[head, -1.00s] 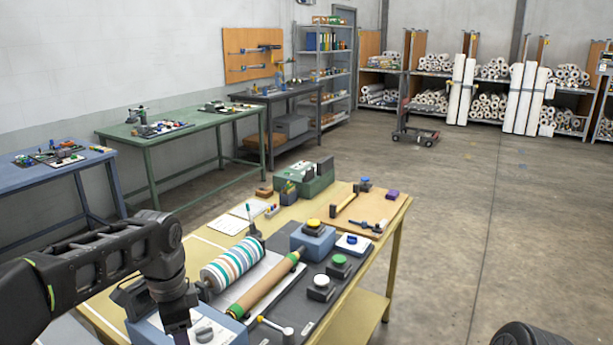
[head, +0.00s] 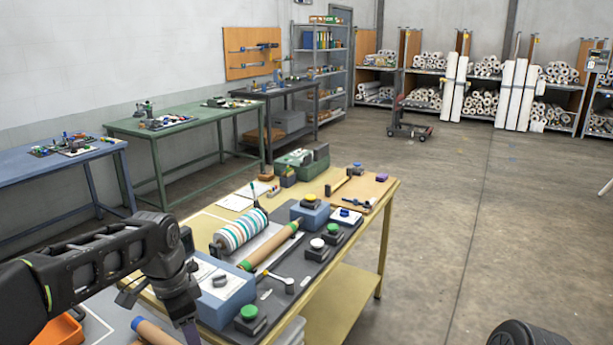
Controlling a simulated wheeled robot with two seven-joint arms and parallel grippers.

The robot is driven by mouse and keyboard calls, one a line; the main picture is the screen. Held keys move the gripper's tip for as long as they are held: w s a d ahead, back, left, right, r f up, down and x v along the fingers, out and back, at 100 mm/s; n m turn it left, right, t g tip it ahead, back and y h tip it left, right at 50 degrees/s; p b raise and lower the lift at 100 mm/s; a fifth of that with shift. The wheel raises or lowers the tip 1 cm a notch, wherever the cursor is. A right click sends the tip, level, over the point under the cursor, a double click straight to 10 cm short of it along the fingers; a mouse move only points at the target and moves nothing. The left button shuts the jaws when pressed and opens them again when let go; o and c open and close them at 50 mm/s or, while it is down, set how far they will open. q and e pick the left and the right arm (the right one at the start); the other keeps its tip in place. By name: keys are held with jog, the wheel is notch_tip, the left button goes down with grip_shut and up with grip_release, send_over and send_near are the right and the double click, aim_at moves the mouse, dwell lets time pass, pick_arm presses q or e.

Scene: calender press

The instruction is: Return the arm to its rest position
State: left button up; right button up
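My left arm comes in from the left, and its gripper (head: 189,328) points down over the near left end of the yellow worktable (head: 388,225). The fingertips run toward the bottom of the view, so I cannot tell whether they are apart or what is between them. A blue-grey box with a knob (head: 220,292) stands just right of this gripper. A brown roll (head: 155,332) lies below it, partly cut off. My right gripper is out of view.
A striped roller (head: 241,231) and a brown roller with green ends (head: 270,245) lie on the table. Green (head: 248,312) and white (head: 317,243) buttons and a lever (head: 280,281) sit on the dark panel. Open floor (head: 480,220) lies to the right.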

pick_arm(q)
jog(key=w+d+f+n+t+h, duration=0.2)
jog(key=w+d+f+n, duration=0.15)
jog(key=d+f, duration=0.25)
jog(key=s+d+f+n+t+h, duration=0.1)
jog(key=s+d+f+n, duration=0.15)
jog(key=f, duration=0.45)
jog(key=s+d+f+n+h, duration=0.1)
jog(key=d+f+n, duration=0.1)
jog(key=d+f, duration=0.35)
jog(key=s+d+f+n+g, duration=0.1)
jog(key=s+f+n+g, duration=0.1)
jog(key=s+f, duration=0.7)
jog(key=s+d+f+n+g, duration=0.1)
jog(key=s+f+n, duration=0.1)
jog(key=s+f, duration=0.8)
jog(key=s, duration=0.7)
jog(key=shift+f+n+g, duration=0.15)
jog(key=shift+n+g, duration=0.25)
